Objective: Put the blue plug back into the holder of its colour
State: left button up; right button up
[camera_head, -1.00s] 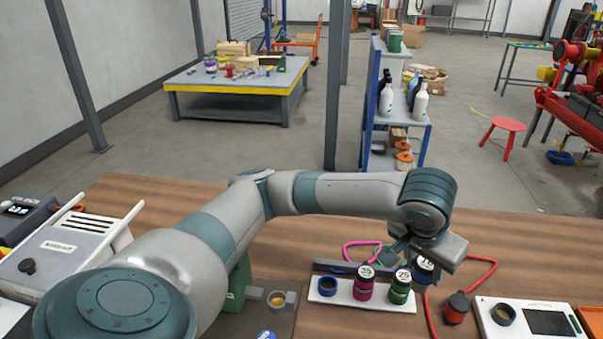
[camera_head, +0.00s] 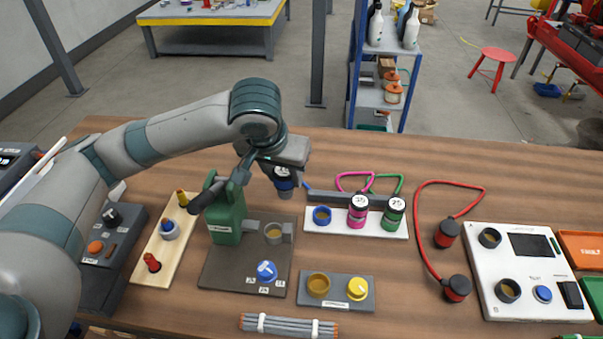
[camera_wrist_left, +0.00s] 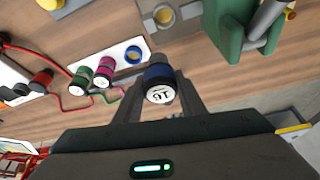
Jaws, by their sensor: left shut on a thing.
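My left gripper (camera_head: 282,168) is shut on the blue plug (camera_head: 285,184), a dark cylinder with a blue band and a white numbered cap. It hangs above the table, left of the white holder strip (camera_head: 375,228). The blue-ringed holder (camera_head: 321,215) at the strip's left end is empty. The magenta plug (camera_head: 357,212) and green plug (camera_head: 394,212) stand in the same strip. In the left wrist view the blue plug (camera_wrist_left: 158,84) sits between the fingers, apart from the blue ring (camera_wrist_left: 133,54). My right gripper is not in view.
A green pump body (camera_head: 227,215) and an upright metal socket (camera_head: 274,233) stand close to the held plug, on a dark plate. Red-cabled plugs (camera_head: 446,233) and a white panel (camera_head: 488,292) are at right.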

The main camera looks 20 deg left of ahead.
pick_arm(q)
jog(key=shift+s+a, duration=0.1)
jog(key=shift+a, duration=0.1)
